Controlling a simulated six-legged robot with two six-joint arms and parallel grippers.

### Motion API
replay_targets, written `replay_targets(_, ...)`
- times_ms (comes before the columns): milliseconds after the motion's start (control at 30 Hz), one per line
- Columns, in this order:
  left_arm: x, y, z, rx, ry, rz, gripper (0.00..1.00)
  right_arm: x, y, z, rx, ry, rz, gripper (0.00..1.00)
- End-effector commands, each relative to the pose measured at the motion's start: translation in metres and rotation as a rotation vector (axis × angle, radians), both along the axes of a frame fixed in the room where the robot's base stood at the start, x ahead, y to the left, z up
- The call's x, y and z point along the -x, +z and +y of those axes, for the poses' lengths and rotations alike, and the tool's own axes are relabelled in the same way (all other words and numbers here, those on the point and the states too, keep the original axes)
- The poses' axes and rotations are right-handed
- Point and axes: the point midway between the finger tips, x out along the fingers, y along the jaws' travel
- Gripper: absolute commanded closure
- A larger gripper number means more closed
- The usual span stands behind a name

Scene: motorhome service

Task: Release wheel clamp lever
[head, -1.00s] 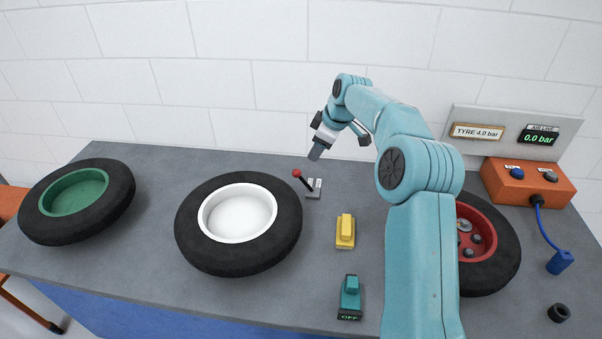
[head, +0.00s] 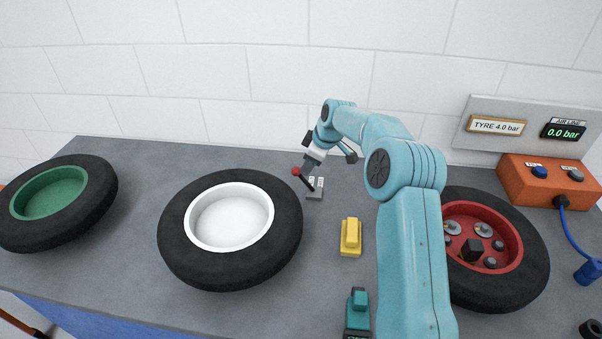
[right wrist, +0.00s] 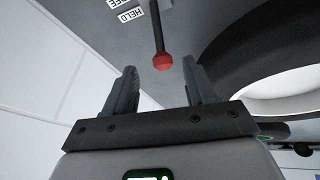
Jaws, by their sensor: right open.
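The clamp lever has a dark rod with a red ball knob (head: 295,171) and rises from a small grey base (head: 315,190) beside the white-rimmed wheel (head: 230,222). In the head view the rod leans up and left. My right gripper (head: 308,166) is close to the knob, at its right. In the right wrist view the open fingers (right wrist: 159,80) have the red knob (right wrist: 162,62) between their tips or just past them; contact does not show. The labels HELD (right wrist: 125,16) and FREE, partly cut off, are beside the rod. My left gripper is out of view.
A yellow block (head: 351,238) and a teal device (head: 357,312) lie in front of the lever. A green-rimmed wheel (head: 50,193) is at left and a red-rimmed wheel (head: 485,250) at right. An orange box (head: 545,180) stands at the back right. The wall is close behind.

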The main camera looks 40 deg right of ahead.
Motion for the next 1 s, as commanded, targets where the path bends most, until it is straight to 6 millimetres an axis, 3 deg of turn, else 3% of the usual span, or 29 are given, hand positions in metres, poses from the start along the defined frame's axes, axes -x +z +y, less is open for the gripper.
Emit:
replay_targets(200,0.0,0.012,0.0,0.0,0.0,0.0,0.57,-0.022,-0.045,0.001,-0.002,0.001,0.002,0.44)
replay_targets(400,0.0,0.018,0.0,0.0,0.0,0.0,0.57,-0.036,-0.073,0.0,-0.001,0.0,0.0,0.44)
replay_targets(800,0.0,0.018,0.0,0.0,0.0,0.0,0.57,-0.042,-0.084,-0.002,0.0,0.0,-0.001,0.44)
replay_targets(833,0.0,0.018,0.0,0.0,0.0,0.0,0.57,-0.042,-0.084,-0.002,0.0,0.0,-0.001,0.48)
replay_targets(1000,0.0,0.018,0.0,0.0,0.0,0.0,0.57,-0.042,-0.084,-0.002,0.0,0.0,-0.001,1.0)
